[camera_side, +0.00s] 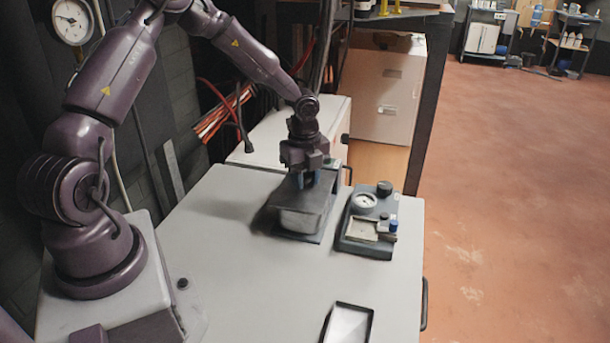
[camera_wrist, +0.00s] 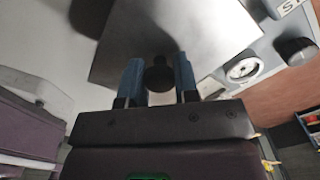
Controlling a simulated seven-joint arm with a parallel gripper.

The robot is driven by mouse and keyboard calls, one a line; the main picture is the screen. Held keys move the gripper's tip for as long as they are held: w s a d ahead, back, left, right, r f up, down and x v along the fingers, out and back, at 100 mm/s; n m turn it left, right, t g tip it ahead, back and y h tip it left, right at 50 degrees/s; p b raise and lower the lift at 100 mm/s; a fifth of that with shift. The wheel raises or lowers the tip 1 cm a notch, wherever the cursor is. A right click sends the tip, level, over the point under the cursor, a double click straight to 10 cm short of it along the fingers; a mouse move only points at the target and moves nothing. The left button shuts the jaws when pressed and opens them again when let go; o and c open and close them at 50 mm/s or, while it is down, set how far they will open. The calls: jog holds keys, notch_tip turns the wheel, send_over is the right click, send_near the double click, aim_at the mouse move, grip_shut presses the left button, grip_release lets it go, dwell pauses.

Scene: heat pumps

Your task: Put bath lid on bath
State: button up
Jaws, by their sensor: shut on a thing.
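My gripper (camera_side: 306,180) points down over the bath, its blue fingers at the lid. In the wrist view the two fingers (camera_wrist: 158,82) are shut on the dark round knob (camera_wrist: 158,72) of the bath lid (camera_wrist: 185,30), a flat grey metal plate. In the side view the lid (camera_side: 292,198) lies over the metal bath (camera_side: 300,222), which stands on a dark base on the white worktop. I cannot tell whether the lid rests on the rim or hangs slightly above it. The bath's inside is hidden.
A grey device (camera_side: 368,222) with a dial and knobs stands close to the right of the bath; it also shows in the wrist view (camera_wrist: 245,68). A black-framed tray (camera_side: 347,325) lies at the front. The worktop (camera_side: 225,265) left and front of the bath is clear.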

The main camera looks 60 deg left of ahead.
aim_at(305, 175)
jog(key=shift+f, duration=0.25)
jog(key=o, duration=1.1)
notch_tip(305, 175, up, 13)
jog(key=shift+f, duration=0.1)
